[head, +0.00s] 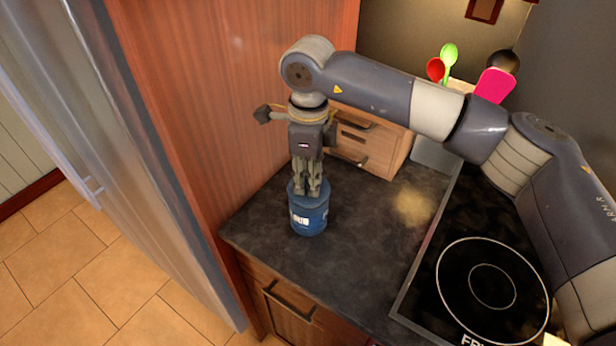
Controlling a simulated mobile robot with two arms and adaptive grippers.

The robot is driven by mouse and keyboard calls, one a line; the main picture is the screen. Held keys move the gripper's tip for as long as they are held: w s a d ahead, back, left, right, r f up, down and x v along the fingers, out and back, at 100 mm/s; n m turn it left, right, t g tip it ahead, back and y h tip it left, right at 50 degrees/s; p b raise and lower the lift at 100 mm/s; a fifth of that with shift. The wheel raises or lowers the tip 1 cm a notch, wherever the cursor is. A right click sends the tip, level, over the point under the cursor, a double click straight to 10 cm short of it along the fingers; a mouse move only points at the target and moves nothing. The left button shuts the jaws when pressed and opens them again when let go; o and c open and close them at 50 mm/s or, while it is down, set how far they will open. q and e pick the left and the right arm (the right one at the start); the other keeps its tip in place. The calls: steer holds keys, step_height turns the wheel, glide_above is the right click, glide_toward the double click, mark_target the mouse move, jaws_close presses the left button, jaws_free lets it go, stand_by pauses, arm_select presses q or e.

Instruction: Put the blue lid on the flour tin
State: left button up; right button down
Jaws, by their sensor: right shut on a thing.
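The flour tin (309,222), blue with a white label, stands upright near the front left of the dark counter. The blue lid (296,188) shows at the top of the tin, around my fingertips. My right gripper (308,190) points straight down over the tin and is shut on the lid. The fingers hide much of the lid, and I cannot tell whether the lid is fully seated or just above the rim. My left gripper is not in view.
A small wooden drawer box (362,140) stands behind the tin. A black cooktop (480,265) lies to the right. A tall wooden panel (235,100) borders the counter on the left. Colourful utensils (449,55) stand at the back. The counter (370,240) right of the tin is clear.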

steer(key=shift+f+b, duration=0.35)
steer(key=shift+b, duration=0.5)
stand_by(1.1)
steer(key=c, duration=1.4)
jaws_free()
steer(key=o, duration=0.5)
steer(key=shift+r+p, duration=1.55)
steer(key=shift+r, duration=1.95)
